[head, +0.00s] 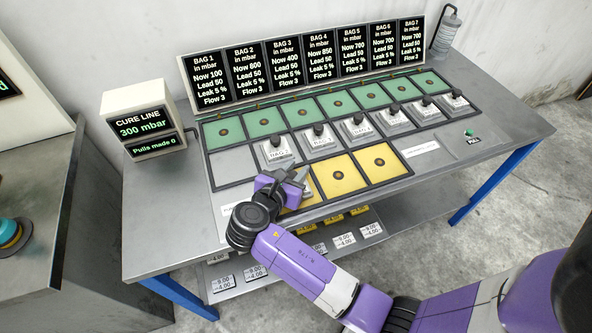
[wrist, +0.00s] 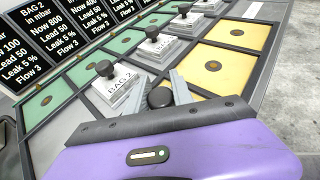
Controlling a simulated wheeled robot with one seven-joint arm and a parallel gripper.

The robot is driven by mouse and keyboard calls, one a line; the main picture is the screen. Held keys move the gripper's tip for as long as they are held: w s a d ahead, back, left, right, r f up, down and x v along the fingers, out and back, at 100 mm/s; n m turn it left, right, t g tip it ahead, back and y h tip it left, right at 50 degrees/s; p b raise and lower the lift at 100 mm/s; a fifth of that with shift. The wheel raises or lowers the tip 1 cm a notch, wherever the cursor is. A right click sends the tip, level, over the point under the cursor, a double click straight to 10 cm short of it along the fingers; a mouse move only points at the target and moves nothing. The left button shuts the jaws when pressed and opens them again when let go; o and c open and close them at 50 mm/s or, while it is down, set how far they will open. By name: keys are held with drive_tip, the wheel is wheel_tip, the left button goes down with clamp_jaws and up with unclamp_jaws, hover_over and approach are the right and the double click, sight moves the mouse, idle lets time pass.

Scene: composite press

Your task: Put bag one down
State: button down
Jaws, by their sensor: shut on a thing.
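My gripper (head: 291,183) is over the front row of the bench board, at its leftmost yellow square (head: 310,199). In the wrist view its two grey fingers (wrist: 164,94) are shut on a round black knob (wrist: 160,97), which I take to be bag one's. The bag's body and label are hidden by my gripper, so I cannot tell whether it touches the square. The grey slot (head: 232,166) left of bag 2 (head: 279,153) is empty. The BAG 1 display (head: 209,79) reads now 100, lead 50, leak 5 %, flow 3.
Several other knobbed bags, such as bag 3 (head: 322,141), stand along the middle row. Two yellow squares to the right, the nearer one (head: 330,184), are bare. Green squares (head: 223,133) line the back. A cure line box (head: 147,123) reads 300 mbar, pulls made 0.

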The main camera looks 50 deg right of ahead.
drive_tip(key=shift+f, duration=0.2)
drive_tip(key=c, duration=1.1)
unclamp_jaws()
drive_tip(key=shift+r, duration=0.15)
drive_tip(key=v, duration=1.2)
